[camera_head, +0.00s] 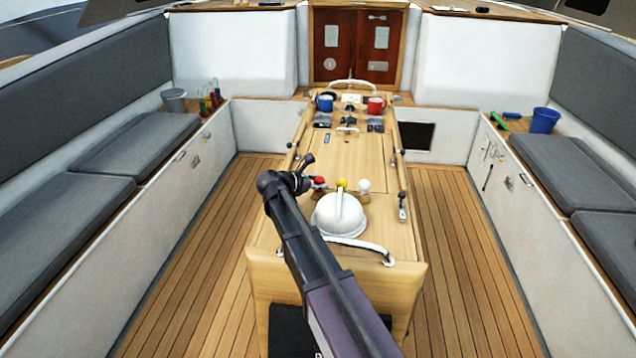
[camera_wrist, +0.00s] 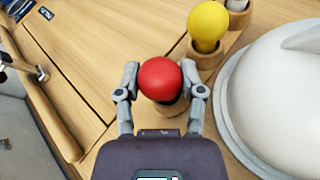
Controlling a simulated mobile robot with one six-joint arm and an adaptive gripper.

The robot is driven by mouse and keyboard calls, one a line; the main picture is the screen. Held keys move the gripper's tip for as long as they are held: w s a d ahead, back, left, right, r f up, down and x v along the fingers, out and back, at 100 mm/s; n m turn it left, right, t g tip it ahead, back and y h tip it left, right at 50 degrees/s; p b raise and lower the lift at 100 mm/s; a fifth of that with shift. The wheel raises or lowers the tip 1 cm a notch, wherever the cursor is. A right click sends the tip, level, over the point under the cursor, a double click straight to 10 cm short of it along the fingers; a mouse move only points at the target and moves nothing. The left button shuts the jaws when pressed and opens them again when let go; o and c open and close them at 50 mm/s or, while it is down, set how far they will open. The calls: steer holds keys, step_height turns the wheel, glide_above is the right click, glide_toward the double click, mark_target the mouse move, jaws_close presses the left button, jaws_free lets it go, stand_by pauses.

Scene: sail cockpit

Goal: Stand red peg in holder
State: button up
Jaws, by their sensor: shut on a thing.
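The red peg, with a round red head (camera_wrist: 160,79), is between the two fingers of my gripper (camera_wrist: 159,88) in the wrist view; the gripper is shut on it. The red head also shows in the head view (camera_head: 319,182), just right of my gripper's fingers. A wooden holder (camera_wrist: 206,58) on the table carries a yellow-headed peg (camera_wrist: 208,24) and a white-headed peg (camera_wrist: 238,4), both upright. Part of a round wooden socket (camera_wrist: 174,108) shows directly below the red head. The head hides the peg's lower part, so I cannot tell how deep it sits.
A white dome (camera_head: 338,214) with a handle stands close to the holder. A white rail (camera_head: 358,248) is at the table's near end. Blue mug (camera_head: 325,103) and red mug (camera_head: 375,105) stand far back. Grey-cushioned benches flank the table.

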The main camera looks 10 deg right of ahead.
steer(key=o, duration=1.1)
steer(key=shift+o, duration=0.7)
steer(key=shift+r, duration=0.2)
steer(key=shift+r+p, duration=3.3)
steer(key=shift+p, duration=0.25)
